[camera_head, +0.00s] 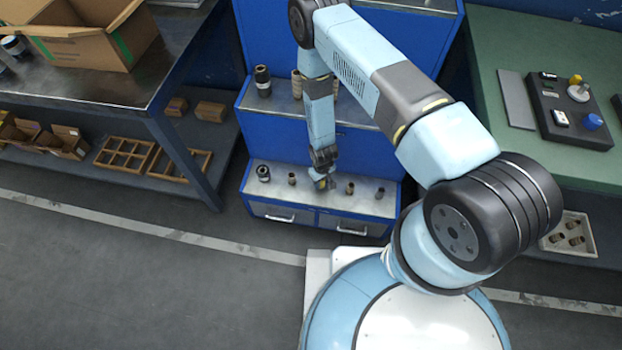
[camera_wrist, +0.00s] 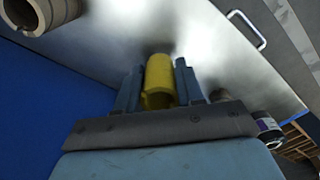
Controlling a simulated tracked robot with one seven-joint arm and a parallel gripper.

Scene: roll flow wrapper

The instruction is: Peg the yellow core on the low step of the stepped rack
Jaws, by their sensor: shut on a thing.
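The yellow core (camera_wrist: 160,78) is held between the two fingers of my gripper (camera_wrist: 157,88) in the wrist view. The low step (camera_head: 335,197) has a bare metal top with drawers below. Whether the core sits on a peg or is just above the step cannot be told, as my gripper hides its lower end.
On the low step a black roll (camera_head: 263,173) and a brown core (camera_head: 292,179) stand left of my gripper. Two small cores, one brown (camera_head: 350,188) and one dark (camera_head: 380,193), stand to its right. More rolls (camera_head: 262,81) stand on the step above, behind my forearm.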

